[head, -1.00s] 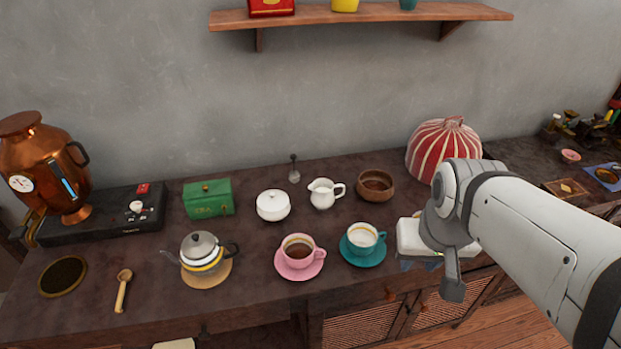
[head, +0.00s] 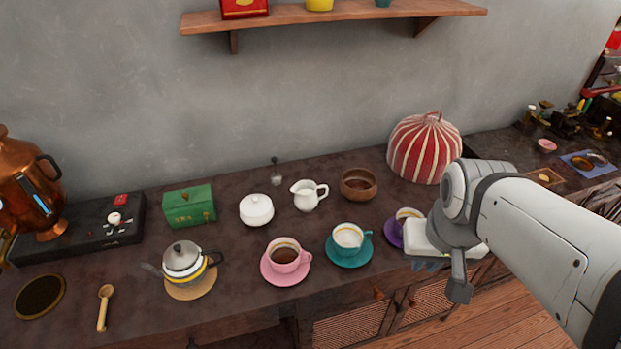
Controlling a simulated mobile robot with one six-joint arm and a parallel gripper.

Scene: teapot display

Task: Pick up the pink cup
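The pink cup (head: 286,256) stands upright on a pink saucer (head: 268,273) near the counter's front edge, left of a teal cup. It holds a dark brown liquid, and its handle points right. My gripper (head: 458,290) is at the right, at the end of my white arm, well apart from the pink cup. Only part of the gripper shows, and I cannot see whether its fingers are open or shut.
A teal cup (head: 348,238) on its saucer stands right of the pink one. A purple saucer (head: 392,233) with another cup is partly behind my arm. A teapot (head: 184,262) stands to the left. A white sugar bowl (head: 256,210) and creamer (head: 307,195) stand behind.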

